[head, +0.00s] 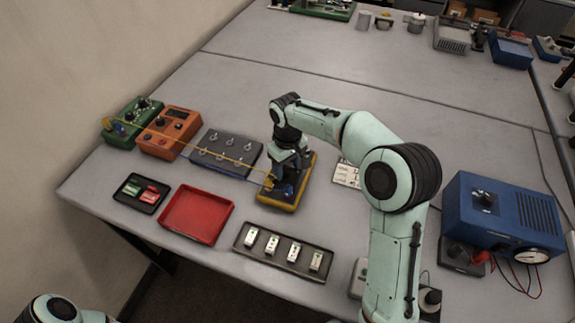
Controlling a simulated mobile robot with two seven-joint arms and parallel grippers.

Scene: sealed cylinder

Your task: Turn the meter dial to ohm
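The meter (274,203) is a dark unit with a yellow edge, lying on the grey bench left of the picture's centre. My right gripper (281,180) points down over it, close to or touching its face. The gripper covers most of the face, so the dial and its setting cannot be made out. Whether the fingers are open or shut on the dial is not clear. A small blue part shows beside the fingers. Of my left arm only a link shows at the bottom left; its gripper is out of view.
Yellow and blue leads run from the meter toward a green box (125,137), past an orange box (158,145) and grey switch panel (210,158). A red tray (172,222), black tray (130,203) and component tray (309,242) lie in front. A blue power unit (475,205) stands right.

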